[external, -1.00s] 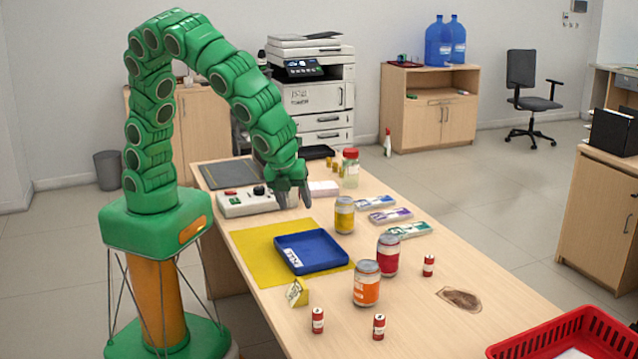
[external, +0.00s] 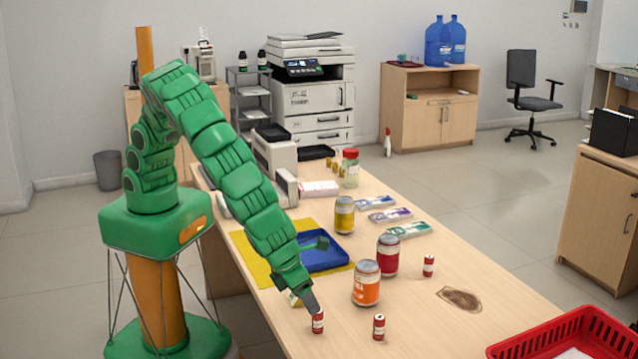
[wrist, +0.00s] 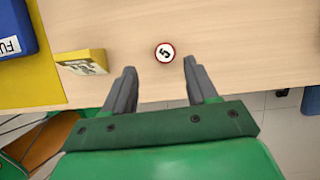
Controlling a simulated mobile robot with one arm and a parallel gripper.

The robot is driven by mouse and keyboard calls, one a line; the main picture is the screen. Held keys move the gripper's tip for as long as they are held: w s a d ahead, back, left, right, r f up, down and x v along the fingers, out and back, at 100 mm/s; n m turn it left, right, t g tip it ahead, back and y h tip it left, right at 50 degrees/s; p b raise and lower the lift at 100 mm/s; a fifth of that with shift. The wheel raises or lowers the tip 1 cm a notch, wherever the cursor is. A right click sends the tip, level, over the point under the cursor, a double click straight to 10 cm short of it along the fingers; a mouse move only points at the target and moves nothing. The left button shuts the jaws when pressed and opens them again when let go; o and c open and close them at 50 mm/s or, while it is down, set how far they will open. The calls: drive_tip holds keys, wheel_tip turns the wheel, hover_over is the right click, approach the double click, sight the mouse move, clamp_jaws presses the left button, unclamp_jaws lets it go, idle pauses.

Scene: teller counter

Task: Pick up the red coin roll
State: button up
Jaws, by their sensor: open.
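Three small red-and-white coin rolls stand upright on the counter. One coin roll (external: 318,322) is at the front edge, just below my gripper (external: 312,302). A second coin roll (external: 379,327) is to its right, and a third coin roll (external: 428,266) is farther back beside the jars. In the wrist view a single coin roll (wrist: 165,52) shows its round white top with a "5" and a red rim. It lies just beyond and between the tips of my open gripper (wrist: 158,66), with nothing between the fingers.
A yellow wedge-shaped holder (wrist: 82,62) stands left of the roll, partly hidden by my arm in the external view. The blue tray (external: 343,264) sits on a yellow mat (external: 250,253). An orange-labelled jar (external: 366,284) and a red-labelled jar (external: 388,256) stand behind. A red basket (external: 590,325) is at right.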

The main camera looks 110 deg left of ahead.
sight(320, 318)
drive_tip(key=shift+w+x, duration=0.2)
drive_tip(key=shift+x, duration=1.7)
drive_tip(key=shift+w+x, duration=0.2)
drive_tip(key=shift+x, duration=1.75)
drive_tip(key=shift+d+r, duration=0.1)
clamp_jaws()
drive_tip(key=shift+r, duration=0.1)
wheel_tip(320, 318, up, 3)
drive_tip(key=shift+s+r, duration=0.15)
drive_tip(key=shift+r, duration=0.1)
drive_tip(key=s+a+r, duration=0.4)
drive_tip(key=s+r, duration=0.5)
drive_tip(key=s, duration=0.4)
